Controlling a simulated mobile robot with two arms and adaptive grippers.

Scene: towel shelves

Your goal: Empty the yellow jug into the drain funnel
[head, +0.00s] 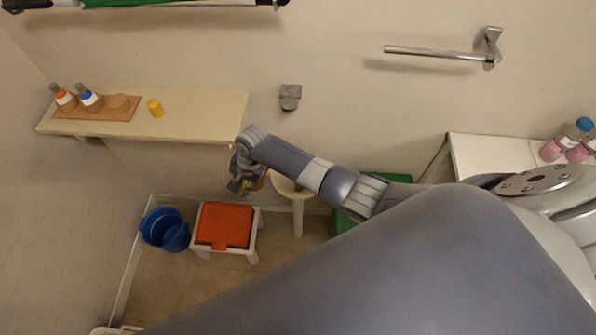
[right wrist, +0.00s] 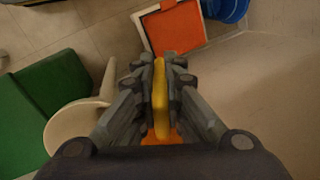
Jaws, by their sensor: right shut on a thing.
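My right gripper (head: 240,180) is shut on a yellow thing, which looks like the yellow jug. In the right wrist view its upright yellow part (right wrist: 160,95) stands between the fingers (right wrist: 158,75), with an orange patch below it. Most of the jug is hidden by the gripper; its contents do not show. A cream round-topped thing on a pale stem (head: 298,215) stands just right of and below the gripper; it also shows in the right wrist view (right wrist: 70,125). I cannot tell whether it is the drain funnel. My left gripper is not in view.
A wall shelf (head: 200,115) holds bottles on a brown tray (head: 90,113) and a small yellow pot (head: 155,108). Below are a blue bucket (head: 160,228), an orange-topped white stool (head: 225,225) and a green box (head: 345,222). Bottles (head: 552,148) stand at right.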

